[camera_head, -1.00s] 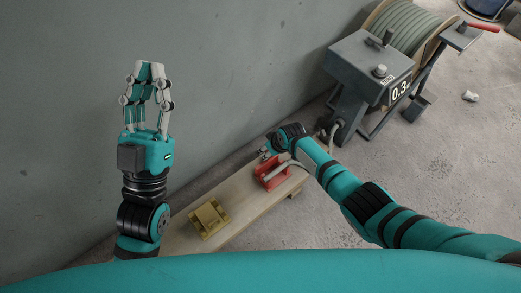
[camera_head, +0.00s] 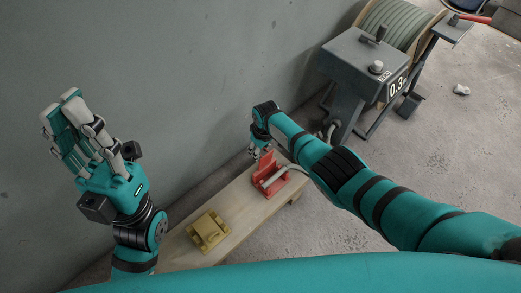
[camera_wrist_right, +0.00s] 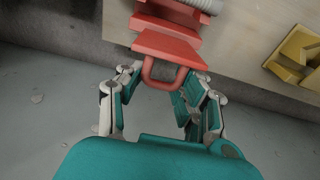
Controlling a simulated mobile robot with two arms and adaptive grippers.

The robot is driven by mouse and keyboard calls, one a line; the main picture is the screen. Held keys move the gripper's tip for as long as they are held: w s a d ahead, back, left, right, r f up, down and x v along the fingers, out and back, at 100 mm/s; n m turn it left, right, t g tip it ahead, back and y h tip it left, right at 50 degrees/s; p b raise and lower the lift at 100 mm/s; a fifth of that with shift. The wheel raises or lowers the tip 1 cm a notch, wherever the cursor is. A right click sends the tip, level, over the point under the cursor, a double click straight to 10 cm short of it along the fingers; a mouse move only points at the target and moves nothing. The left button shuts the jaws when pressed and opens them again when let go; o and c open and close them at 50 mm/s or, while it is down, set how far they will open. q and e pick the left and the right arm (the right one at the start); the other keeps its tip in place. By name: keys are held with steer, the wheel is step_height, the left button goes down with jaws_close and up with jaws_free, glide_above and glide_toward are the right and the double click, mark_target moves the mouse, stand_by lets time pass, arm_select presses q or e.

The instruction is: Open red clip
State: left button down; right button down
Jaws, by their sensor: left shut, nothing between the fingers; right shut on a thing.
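The red clip (camera_head: 271,181) sits on the wooden bench, with a grey conduit (camera_head: 291,167) running at it from the right. A red part of it stands up on the wall side. In the right wrist view, the clip's red plate (camera_wrist_right: 165,47) carries a loop handle (camera_wrist_right: 163,84). My right gripper (camera_head: 254,153) is at the wall side of the clip. In the wrist view its fingers (camera_wrist_right: 162,74) are on both sides of the handle, shut on it. My left gripper (camera_head: 58,108) is raised at the left, away from the bench, shut and empty.
A yellow clip (camera_head: 208,232) sits on the wooden bench (camera_head: 237,199), left of the red one. A grey wall runs behind. A machine (camera_head: 358,68) with a conduit reel (camera_head: 398,22) stands at the upper right. The floor at the right is mostly clear.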

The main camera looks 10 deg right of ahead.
steer(key=c, duration=0.8)
jaws_free()
steer(key=shift+r, duration=0.1)
step_height(320, 180, up, 12)
steer(key=s, duration=0.1)
steer(key=shift+d, duration=0.4)
